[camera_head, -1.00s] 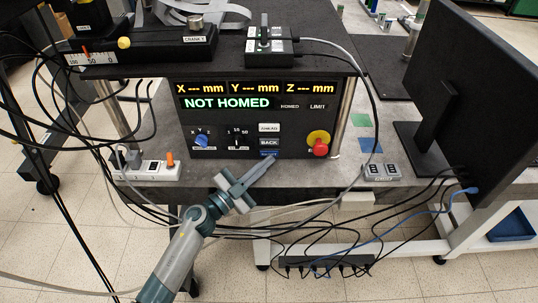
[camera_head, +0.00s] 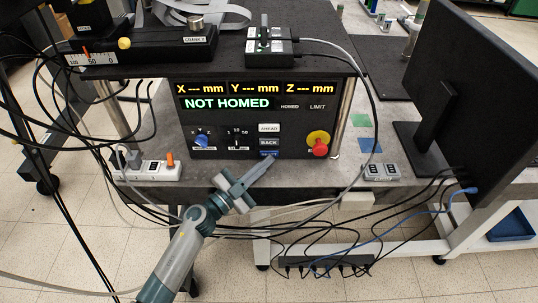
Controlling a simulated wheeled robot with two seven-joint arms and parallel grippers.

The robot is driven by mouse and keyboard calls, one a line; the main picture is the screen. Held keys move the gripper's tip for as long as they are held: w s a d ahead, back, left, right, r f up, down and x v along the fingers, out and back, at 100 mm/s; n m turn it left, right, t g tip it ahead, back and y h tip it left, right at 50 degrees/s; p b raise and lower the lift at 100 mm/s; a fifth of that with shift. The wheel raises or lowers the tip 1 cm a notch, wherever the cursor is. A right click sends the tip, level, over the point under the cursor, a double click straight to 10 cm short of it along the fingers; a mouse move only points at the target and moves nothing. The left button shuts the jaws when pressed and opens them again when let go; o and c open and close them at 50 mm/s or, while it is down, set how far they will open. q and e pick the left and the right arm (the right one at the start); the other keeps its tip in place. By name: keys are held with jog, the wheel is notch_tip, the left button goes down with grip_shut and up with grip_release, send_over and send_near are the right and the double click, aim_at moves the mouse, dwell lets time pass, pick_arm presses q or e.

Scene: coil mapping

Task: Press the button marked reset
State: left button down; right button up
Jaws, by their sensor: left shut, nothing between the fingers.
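The black control panel (camera_head: 214,120) stands on the grey table, its display reading NOT HOMED. Below the display are a white AHEAD button (camera_head: 269,128), a grey BACK button (camera_head: 268,142) and a blue button (camera_head: 266,154) whose label is too small and covered to read. A red knob on a yellow ring (camera_head: 319,144) is at the panel's right. My left gripper (camera_head: 271,160) is shut and empty, its tips at the lower edge of the blue button; I cannot tell whether they touch it. My right gripper is not in view.
A black box with a lever (camera_head: 270,47) sits on the shelf above the panel. A power strip (camera_head: 153,168) lies to the left and a small grey switch box (camera_head: 382,171) to the right. Loose cables hang along the table's front.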

aim_at(265, 181)
pick_arm(q)
jog(key=shift+r, duration=0.3)
jog(key=shift+s+f+p, duration=0.1)
jog(key=shift+s+p, duration=0.05)
jog(key=shift+p, duration=0.15)
jog(key=shift+s+f, duration=0.1)
jog(key=shift+s, duration=0.2)
jog(key=shift+f, duration=0.1)
jog(key=shift+s+p, duration=0.55)
jog(key=shift+s, duration=0.65)
jog(key=shift+s+p, duration=0.4)
jog(key=shift+s, duration=0.95)
